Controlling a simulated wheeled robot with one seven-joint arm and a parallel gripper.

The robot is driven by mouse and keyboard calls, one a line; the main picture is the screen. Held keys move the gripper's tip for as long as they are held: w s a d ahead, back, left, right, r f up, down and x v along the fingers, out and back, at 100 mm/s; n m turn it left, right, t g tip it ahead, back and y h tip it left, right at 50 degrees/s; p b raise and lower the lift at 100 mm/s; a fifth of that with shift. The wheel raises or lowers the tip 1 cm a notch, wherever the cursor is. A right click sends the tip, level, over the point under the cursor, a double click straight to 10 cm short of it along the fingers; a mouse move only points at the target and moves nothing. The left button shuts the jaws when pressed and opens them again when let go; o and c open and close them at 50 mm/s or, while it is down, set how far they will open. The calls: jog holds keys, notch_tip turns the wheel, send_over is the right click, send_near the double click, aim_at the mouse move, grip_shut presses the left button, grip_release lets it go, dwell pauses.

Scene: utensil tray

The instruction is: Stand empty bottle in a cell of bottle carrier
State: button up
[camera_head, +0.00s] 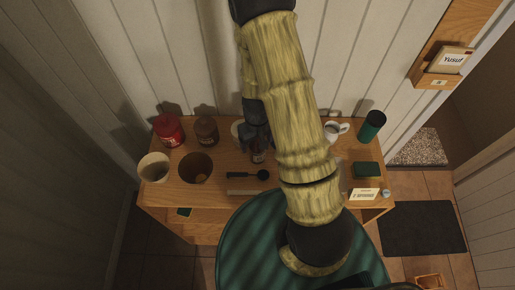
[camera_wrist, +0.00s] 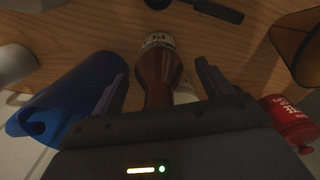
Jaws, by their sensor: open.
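A brown glass bottle with a pale label (camera_wrist: 158,42) stands on the wooden table in the wrist view, between the two fingers of my gripper (camera_wrist: 160,78). The fingers are apart, with a gap on each side of the bottle. In the head view the bottle (camera_head: 258,156) shows just below my dark gripper (camera_head: 254,136), partly covered by it. I cannot make out a bottle carrier for certain in either view. My arm hides part of the table to the right of the bottle.
A black spoon (camera_head: 248,175) lies in front of the bottle. A red jar (camera_head: 169,131), brown jar (camera_head: 206,131) and brown container (camera_head: 195,168) stand left; a white mug (camera_head: 333,131) and green tumbler (camera_head: 372,125) stand right.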

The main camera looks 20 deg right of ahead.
jog(key=c, duration=1.6)
jog(key=shift+r, duration=0.1)
notch_tip(320, 180, up, 10)
jog(key=shift+f+b, duration=0.1)
jog(key=shift+b, duration=0.6)
